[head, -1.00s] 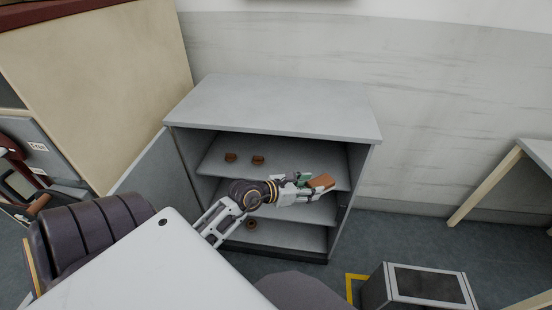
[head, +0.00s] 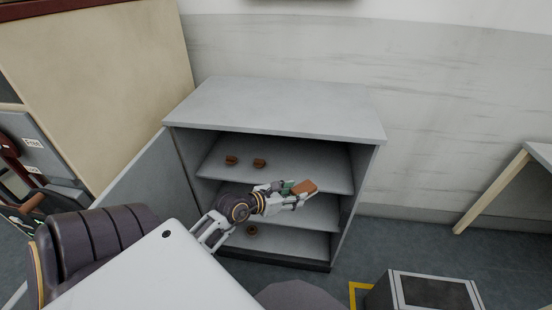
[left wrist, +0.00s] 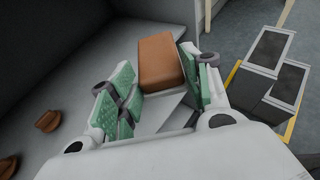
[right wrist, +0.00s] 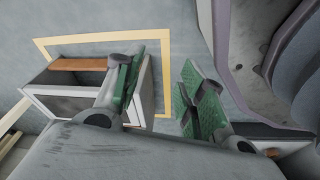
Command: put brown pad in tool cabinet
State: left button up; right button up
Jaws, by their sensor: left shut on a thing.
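The brown pad (head: 304,187) is a small block held in my left gripper (head: 289,189). In the left wrist view the brown pad (left wrist: 160,62) sits between the green-padded fingers of my left gripper (left wrist: 160,85). The grey tool cabinet (head: 275,108) stands against the wall, with its door (head: 152,182) swung open to the left. The pad and gripper show in front of the cabinet's opening, near the upper shelf's front edge; their exact depth is unclear. My right gripper (right wrist: 163,88) is open and empty, seen only in the right wrist view.
Two small brown round pieces (head: 259,163) lie on the upper shelf and another (head: 251,230) lies low in the cabinet. A grey box (head: 425,290) stands on the floor at right.

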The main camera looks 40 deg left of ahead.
pick_arm(q)
jog(key=shift+w+a, duration=0.1)
jog(key=shift+w, duration=0.05)
jog(key=w+a, duration=0.3)
jog(key=w, duration=0.2)
jog(key=w+a+f+b, duration=0.1)
jog(key=w+a, duration=0.2)
jog(key=w, duration=0.3)
jog(key=w+a+b, duration=0.1)
jog(key=w+a, duration=0.3)
jog(key=w, duration=0.1)
jog(key=shift+w+f, duration=0.25)
jog(key=shift+f, duration=0.05)
jog(key=shift+f+b, duration=0.45)
jog(key=shift+f, duration=0.45)
pick_arm(e)
jog(key=w+a+r, duration=0.3)
jog(key=r, duration=0.4)
jog(key=shift+r, duration=0.15)
jog(key=shift+a, duration=0.1)
